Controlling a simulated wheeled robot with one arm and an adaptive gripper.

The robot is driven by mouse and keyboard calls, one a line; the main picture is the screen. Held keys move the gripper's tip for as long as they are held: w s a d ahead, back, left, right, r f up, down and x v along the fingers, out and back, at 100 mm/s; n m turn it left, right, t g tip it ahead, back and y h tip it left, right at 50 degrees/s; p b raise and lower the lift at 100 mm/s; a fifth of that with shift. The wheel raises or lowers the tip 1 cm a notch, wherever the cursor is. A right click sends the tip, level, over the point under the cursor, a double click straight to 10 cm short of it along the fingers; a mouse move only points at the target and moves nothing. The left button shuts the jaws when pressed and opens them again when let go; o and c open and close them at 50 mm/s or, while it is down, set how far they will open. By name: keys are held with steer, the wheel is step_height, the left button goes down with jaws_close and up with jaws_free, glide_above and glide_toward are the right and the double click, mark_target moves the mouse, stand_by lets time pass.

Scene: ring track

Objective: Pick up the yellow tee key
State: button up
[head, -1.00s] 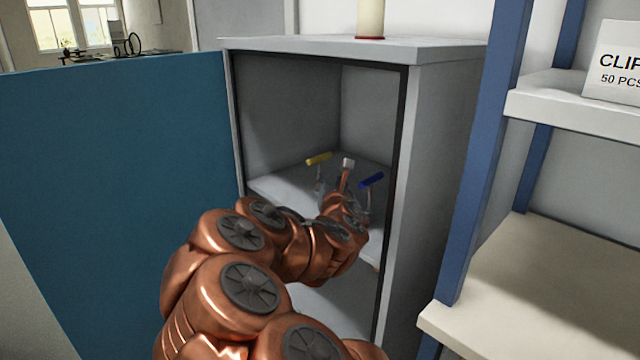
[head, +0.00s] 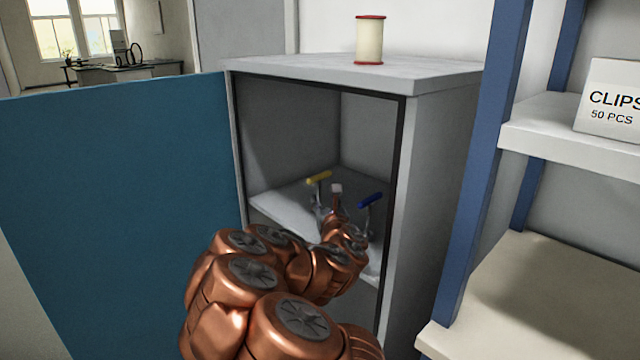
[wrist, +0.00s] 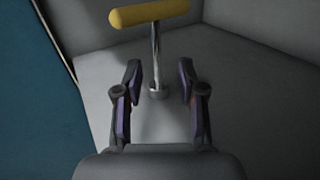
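The yellow tee key (head: 319,178) stands upright on the cabinet's upper shelf (head: 284,213), left of the blue tee key (head: 369,201). In the wrist view the yellow tee key (wrist: 148,13) shows its yellow crossbar at the top and its metal shaft running down to a round collar. My gripper (wrist: 160,82) is open, with one finger on each side of the shaft's lower part in the picture. No contact with the shaft shows. In the head view my gripper (head: 328,212) is inside the cabinet, small and partly hidden by my arm.
The grey cabinet (head: 440,150) has its blue door (head: 120,200) swung open to the left. Its side walls are close around my arm. A cream spool (head: 369,40) stands on top. A shelf rack with a clips box (head: 612,100) is at the right.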

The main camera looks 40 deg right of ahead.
mark_target(320, 193)
steer(key=shift+w, duration=0.1)
steer(key=shift+p+x, duration=0.6)
steer(key=shift+x, duration=2)
steer(key=shift+a+r, duration=0.15)
steer(key=shift+r, duration=0.05)
steer(key=shift+c, duration=0.2)
jaws_close()
